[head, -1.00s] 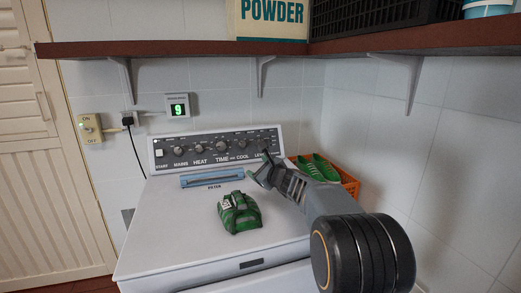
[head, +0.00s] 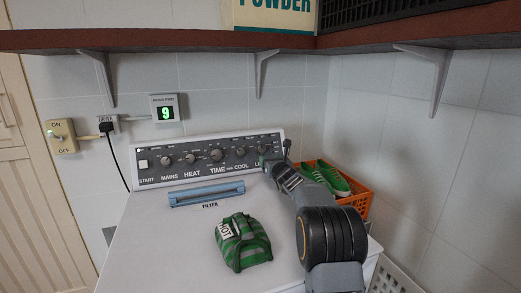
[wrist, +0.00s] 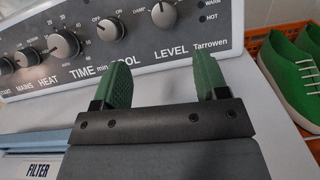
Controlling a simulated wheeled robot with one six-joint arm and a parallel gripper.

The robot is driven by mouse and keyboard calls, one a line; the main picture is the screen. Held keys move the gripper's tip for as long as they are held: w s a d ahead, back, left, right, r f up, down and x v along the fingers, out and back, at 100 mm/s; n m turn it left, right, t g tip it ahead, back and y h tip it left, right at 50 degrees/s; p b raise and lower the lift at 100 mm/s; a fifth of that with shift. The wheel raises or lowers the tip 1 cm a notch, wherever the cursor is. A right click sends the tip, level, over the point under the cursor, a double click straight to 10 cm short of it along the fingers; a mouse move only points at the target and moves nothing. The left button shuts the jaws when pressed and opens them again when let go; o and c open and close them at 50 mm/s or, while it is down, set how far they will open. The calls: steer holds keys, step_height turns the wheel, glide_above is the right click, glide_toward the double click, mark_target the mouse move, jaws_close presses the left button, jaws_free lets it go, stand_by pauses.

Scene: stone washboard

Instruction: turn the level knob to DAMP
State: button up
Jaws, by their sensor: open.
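The level knob (wrist: 163,14) is a round grey knob at the right end of the dark control panel (wrist: 130,45). In the head view the level knob (head: 262,149) is small, just above my gripper (head: 276,157). In the wrist view my gripper (wrist: 162,72) is open, its two green fingers spread on either side of the LEVEL label. Nothing is between them, and the knob lies beyond their tips.
Several other knobs line the panel to the left. A blue filter bar (head: 206,193) and a green striped bag (head: 243,242) lie on the white machine top. An orange crate (head: 357,202) with green shoes (head: 334,180) stands right of my arm. A shelf (head: 200,39) hangs above.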

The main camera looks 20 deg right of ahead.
mark_target(262, 149)
steer(key=w+p, duration=0.1)
steer(key=w, duration=0.2)
steer(key=w+p, duration=0.2)
steer(key=w, duration=0.1)
steer(key=w+p, duration=0.2)
steer(key=w, duration=0.1)
steer(key=shift+w+d+r, duration=0.15)
steer(key=shift+d, duration=0.2)
steer(key=shift+w+p, duration=0.4)
steer(key=shift+p, duration=0.1)
steer(key=shift+w+p, duration=1)
steer(key=shift+p, duration=0.15)
steer(key=shift+f, duration=0.2)
steer(key=shift+c, duration=0.2)
steer(key=c, duration=0.9)
